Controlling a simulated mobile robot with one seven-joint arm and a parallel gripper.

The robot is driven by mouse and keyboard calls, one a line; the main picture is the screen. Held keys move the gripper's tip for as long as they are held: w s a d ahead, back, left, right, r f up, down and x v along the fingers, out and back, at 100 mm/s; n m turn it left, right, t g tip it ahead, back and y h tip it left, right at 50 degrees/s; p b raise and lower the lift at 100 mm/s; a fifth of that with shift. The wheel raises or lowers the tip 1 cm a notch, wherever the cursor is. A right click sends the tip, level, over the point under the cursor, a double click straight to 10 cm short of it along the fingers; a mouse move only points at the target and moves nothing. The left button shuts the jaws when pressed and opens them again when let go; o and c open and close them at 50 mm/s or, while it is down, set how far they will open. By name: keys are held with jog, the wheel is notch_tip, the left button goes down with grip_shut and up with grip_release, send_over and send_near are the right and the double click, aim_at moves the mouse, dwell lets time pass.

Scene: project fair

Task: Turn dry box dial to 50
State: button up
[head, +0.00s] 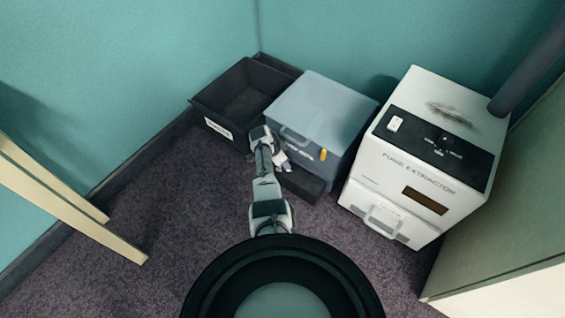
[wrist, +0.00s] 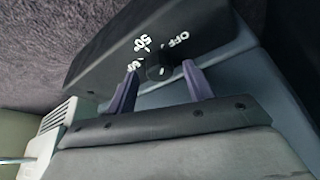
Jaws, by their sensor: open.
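The dry box (head: 322,105) is a blue-grey lidded box with a yellow latch, standing by the back wall. Its dark lower front panel (wrist: 105,50) fills the upper part of the wrist view, with white marks including "50" and "OFF". The round black dial (wrist: 158,72) sits on this panel between my two purple fingertips. My gripper (wrist: 160,68) is open, with one finger on each side of the dial; I cannot tell whether they touch it. The dial's pointer setting is too small to read. In the head view my arm hides the dial.
A white fume extractor (head: 400,175) stands close at the right of the dry box. An open black bin (head: 225,108) stands at its left. Pale wooden legs (head: 60,195) are at the far left. The carpet (head: 185,195) in front is mostly clear.

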jog(key=shift+w+d+f, duration=0.1)
jog(key=shift+f, duration=0.2)
jog(key=shift+c, duration=0.4)
jog(key=c, duration=0.9)
jog(key=shift+r+n, duration=0.1)
jog(key=shift+n, duration=0.3)
jog(key=n+t+y+p, duration=0.1)
jog(key=n+p, duration=0.1)
jog(key=n, duration=0.1)
jog(key=shift+d+n, duration=0.15)
jog(key=shift+n, duration=0.25)
jog(key=shift+s+n+t+y+p, duration=0.1)
jog(key=shift+n+t+y+p, duration=0.25)
jog(key=shift+n, duration=0.7)
jog(key=shift+s+n+t+y+p, duration=0.15)
jog(key=shift+n+y+p, duration=0.25)
jog(key=shift+n, duration=0.65)
